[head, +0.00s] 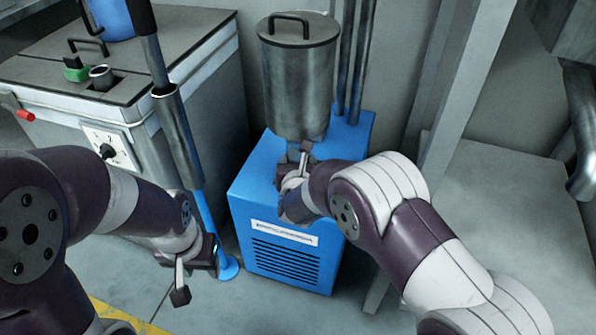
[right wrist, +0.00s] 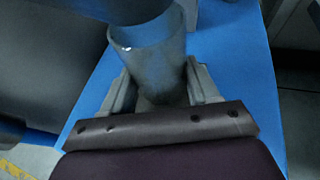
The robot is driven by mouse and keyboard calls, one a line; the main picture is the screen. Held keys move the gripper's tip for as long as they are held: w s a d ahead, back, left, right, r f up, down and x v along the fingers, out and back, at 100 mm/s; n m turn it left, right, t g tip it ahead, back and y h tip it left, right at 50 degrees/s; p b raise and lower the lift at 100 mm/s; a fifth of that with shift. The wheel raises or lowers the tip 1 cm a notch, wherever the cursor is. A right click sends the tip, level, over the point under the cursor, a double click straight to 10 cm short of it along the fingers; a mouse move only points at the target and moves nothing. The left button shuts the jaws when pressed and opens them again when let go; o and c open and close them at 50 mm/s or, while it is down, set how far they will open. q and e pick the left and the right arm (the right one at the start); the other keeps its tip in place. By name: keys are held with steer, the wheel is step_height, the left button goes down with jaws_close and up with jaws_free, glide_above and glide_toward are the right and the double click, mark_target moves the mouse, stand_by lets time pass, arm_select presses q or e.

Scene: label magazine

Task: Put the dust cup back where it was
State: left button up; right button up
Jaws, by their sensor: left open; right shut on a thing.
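The dust cup (right wrist: 150,65) is a grey, open-topped cylinder in the right wrist view. My right gripper (right wrist: 160,92) is shut on it, with a finger on each side. A darker round part (right wrist: 125,8) is right above the cup's rim; I cannot tell whether they touch. In the head view my right gripper (head: 298,160) is at the front of the blue unit's top, just below the steel canister (head: 298,80). The cup is mostly hidden there. My left gripper (head: 183,275) is open and empty, low to the left of the blue unit (head: 285,215).
A grey machine (head: 60,82) with a dial, a green part and a small metal cup (head: 101,76) stands at left. A blue-footed pole (head: 205,215) stands between it and the blue unit. A light post (head: 455,100) and ledge (head: 520,210) are at right.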

arm_select(q)
steer(key=shift+f, duration=0.35)
arm_select(e)
steer(key=shift+s+f, duration=0.15)
steer(key=shift+f, duration=0.5)
steer(key=shift+f, duration=0.15)
steer(key=o, duration=1.1)
arm_select(q)
steer(key=shift+f, duration=0.2)
